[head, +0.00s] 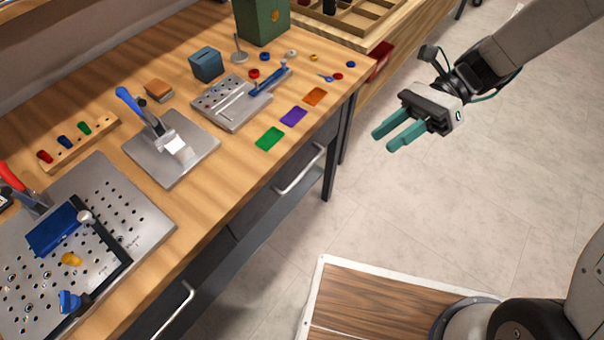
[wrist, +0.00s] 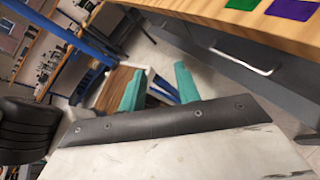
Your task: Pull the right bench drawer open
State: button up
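The right bench drawer (head: 266,203) is a dark grey front under the wooden bench top, and it looks closed. Its silver bar handle (head: 300,171) runs along the front; the handle also shows in the wrist view (wrist: 243,60) at the upper right. My gripper (head: 389,139) has two teal fingers, parted with nothing between them. It hangs in free air to the right of the bench, clear of the handle. In the wrist view its fingers (wrist: 158,90) point away from the camera, to the left of the handle.
A second handle (head: 174,309) marks the left drawer. A dark bench leg (head: 333,160) stands right of the right drawer. Green, purple and orange cards (head: 293,117) lie near the bench edge above it. A red bin (head: 380,60) stands farther back.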

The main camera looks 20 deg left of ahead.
jog(key=w+a+f+m+y, duration=0.35)
jog(key=a+f+m, duration=0.3)
jog(key=f, duration=0.25)
jog(key=m+t+y, duration=0.2)
jog(key=m+y, duration=0.3)
jog(key=m, duration=0.4)
send_near(301, 174)
jog(key=x, duration=0.2)
jog(key=shift+m, duration=0.25)
jog(key=x, duration=0.8)
jog(key=shift+f, duration=0.3)
jog(key=shift+c, duration=0.2)
grip_shut()
